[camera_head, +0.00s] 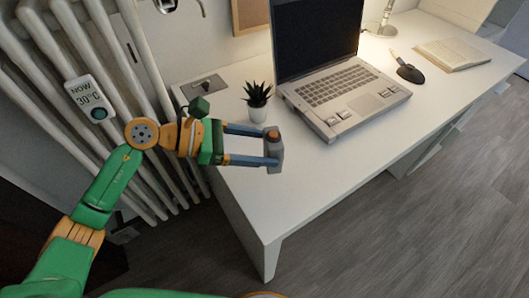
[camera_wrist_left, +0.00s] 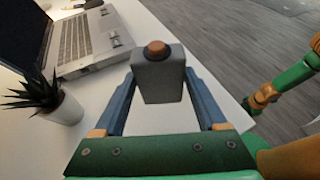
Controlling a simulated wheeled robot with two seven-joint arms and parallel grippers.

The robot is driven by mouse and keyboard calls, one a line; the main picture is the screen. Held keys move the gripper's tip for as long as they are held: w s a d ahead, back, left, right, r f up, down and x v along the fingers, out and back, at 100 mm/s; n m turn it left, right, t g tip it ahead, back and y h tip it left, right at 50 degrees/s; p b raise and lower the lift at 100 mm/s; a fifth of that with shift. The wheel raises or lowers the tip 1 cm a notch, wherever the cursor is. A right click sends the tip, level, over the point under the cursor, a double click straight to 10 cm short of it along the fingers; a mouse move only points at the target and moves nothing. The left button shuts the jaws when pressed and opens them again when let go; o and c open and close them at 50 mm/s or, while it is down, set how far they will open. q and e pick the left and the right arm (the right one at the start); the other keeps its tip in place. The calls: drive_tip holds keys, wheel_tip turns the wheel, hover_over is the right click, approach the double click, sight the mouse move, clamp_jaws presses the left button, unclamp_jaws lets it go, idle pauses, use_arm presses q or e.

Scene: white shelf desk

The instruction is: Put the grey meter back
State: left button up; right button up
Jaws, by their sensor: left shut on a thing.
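The grey meter (camera_head: 274,155), a small grey block with an orange-brown round knob on top, is held upright between the fingertips of my left gripper (camera_head: 270,148). In the left wrist view the grey meter (camera_wrist_left: 158,78) sits between the two blue fingers of the left gripper (camera_wrist_left: 160,85), knob up. In the head view it appears over the white desk (camera_head: 330,165), in front of the potted plant. I cannot tell whether its base touches the desk. My right gripper does not show; part of a green and orange arm shows at the right of the left wrist view.
A potted plant (camera_head: 257,101) stands close behind the held meter. An open laptop (camera_head: 345,90) is to its right. A flat grey plate (camera_head: 205,88) lies at the desk's back left. The front desk area is clear.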

use_arm(q)
drive_tip(key=f, duration=0.4)
drive_tip(key=shift+w+d, duration=0.25)
drive_tip(key=shift+d, duration=0.05)
drive_tip(key=shift+f, duration=0.2)
drive_tip(key=o, duration=1.5)
drive_tip(key=shift+o, duration=0.2)
drive_tip(key=shift+r, duration=0.1)
